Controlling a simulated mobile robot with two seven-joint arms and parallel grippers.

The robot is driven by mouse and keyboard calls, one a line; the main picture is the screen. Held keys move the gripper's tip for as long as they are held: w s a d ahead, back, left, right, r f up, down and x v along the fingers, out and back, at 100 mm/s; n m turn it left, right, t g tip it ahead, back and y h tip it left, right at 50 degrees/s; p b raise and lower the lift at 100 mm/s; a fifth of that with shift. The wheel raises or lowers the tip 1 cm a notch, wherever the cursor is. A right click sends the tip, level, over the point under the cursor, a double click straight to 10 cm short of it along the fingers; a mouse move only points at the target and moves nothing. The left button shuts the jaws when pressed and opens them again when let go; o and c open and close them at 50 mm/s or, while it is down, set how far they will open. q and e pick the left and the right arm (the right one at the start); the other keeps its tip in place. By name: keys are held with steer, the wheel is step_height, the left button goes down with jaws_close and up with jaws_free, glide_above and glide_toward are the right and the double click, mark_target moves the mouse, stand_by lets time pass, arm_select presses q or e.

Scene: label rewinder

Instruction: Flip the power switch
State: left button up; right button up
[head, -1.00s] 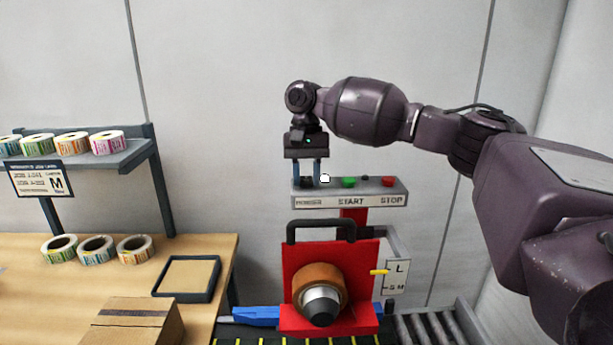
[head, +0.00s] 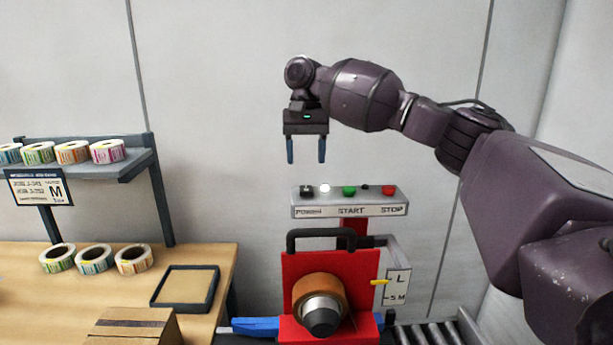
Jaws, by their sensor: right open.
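My left gripper is not in view.
The panel also carries a green START button (head: 349,190) and a red STOP button (head: 389,190). Below stands the red rewinder (head: 300,272) with a black handle and a brown roll. At left are a wooden table (head: 120,270), a box and a shelf of label rolls.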

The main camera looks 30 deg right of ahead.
steer(key=shift+v, duration=2.05)
steer(key=shift+f, duration=0.1)
